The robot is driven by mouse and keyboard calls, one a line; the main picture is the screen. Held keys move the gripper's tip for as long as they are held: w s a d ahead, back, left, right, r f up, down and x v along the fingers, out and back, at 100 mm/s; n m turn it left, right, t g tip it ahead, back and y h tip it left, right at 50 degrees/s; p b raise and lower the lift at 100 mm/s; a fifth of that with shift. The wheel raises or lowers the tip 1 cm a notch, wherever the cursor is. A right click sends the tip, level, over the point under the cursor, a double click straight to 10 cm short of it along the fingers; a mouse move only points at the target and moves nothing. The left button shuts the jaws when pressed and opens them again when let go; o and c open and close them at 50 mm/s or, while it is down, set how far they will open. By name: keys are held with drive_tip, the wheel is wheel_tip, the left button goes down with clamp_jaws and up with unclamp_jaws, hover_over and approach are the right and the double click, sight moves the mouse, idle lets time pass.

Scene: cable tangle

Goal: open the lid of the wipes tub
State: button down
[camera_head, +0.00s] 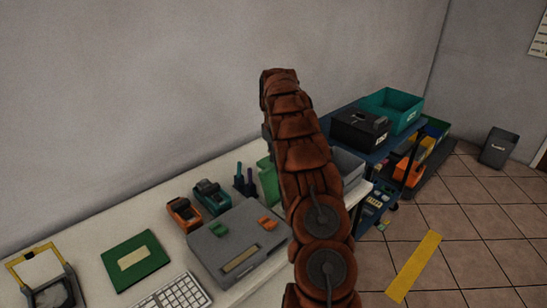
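I cannot make out a wipes tub with certainty in the head view. A green object (267,180) stands on the white table, partly hidden behind my brown arm, and I cannot tell what it is. My arm rises through the middle of the picture and bends over at its top. My gripper does not show, so its opening and anything in it cannot be seen.
The white table (97,268) holds a grey case (238,248), a keyboard (175,293), a green book (135,259), an orange device (183,213) and a teal device (211,196). At right, a blue cart (387,152) carries a black bin (358,131) and a teal bin (391,108).

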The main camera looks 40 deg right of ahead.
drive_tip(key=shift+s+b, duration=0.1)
drive_tip(key=shift+b, duration=0.2)
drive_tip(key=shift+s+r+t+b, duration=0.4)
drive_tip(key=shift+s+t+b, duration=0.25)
drive_tip(key=shift+b, duration=0.85)
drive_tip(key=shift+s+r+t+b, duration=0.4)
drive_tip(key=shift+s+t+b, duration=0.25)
drive_tip(key=shift+b, duration=0.8)
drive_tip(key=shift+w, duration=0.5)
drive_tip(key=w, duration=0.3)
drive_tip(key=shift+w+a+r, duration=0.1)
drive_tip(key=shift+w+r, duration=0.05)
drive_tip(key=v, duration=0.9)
drive_tip(key=shift+b, duration=0.4)
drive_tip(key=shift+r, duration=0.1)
